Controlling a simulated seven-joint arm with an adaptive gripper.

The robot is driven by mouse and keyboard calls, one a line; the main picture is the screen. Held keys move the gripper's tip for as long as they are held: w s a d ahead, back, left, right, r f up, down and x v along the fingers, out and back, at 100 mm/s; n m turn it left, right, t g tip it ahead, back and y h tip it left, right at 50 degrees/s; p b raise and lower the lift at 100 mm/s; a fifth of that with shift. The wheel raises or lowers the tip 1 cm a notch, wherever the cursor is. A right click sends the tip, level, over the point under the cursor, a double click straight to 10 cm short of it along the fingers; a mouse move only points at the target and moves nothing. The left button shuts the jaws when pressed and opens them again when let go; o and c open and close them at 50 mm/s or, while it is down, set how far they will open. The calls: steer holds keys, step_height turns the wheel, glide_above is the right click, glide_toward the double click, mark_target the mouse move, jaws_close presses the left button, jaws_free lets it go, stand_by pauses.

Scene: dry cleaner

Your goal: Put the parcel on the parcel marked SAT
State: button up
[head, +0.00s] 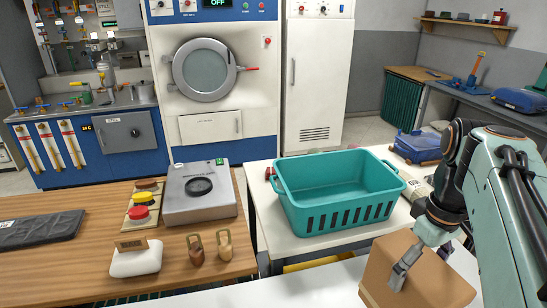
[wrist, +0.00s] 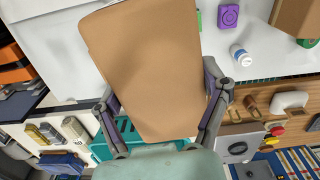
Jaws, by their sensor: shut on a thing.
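My gripper (head: 418,262) is at the lower right of the head view, shut on a plain brown parcel (head: 415,282). One finger lies against the parcel's near left side. In the wrist view the parcel (wrist: 150,55) fills the middle, with a finger on each side. The parcel is held over or near the white surface, and I cannot tell whether its underside touches anything. Another brown box (wrist: 295,18) is partly visible at the upper right of the wrist view. No SAT mark is readable in either view.
A teal basket (head: 335,205) stands on the white table left of my gripper. A white bottle (wrist: 240,55) and a purple item (wrist: 229,15) are on the white surface. The wooden counter (head: 90,195) at left holds a grey device (head: 200,205) and several small items.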

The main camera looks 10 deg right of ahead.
mark_target(447, 263)
steer(key=d, duration=0.1)
steer(key=s, duration=0.1)
steer(key=d+m, duration=0.1)
steer(key=shift+s+d+r, duration=0.15)
steer(key=shift+d+r, duration=0.15)
steer(key=shift+r, duration=0.05)
steer(key=shift+d+f, duration=0.1)
steer(key=shift+d, duration=0.25)
steer(key=w+d+f, duration=0.9)
steer(key=f, duration=0.3)
steer(key=shift+w+d+f, duration=0.2)
steer(key=shift+w+f, duration=0.1)
steer(key=shift+f, duration=0.1)
steer(key=shift+f, duration=0.15)
steer(key=o, duration=1.2)
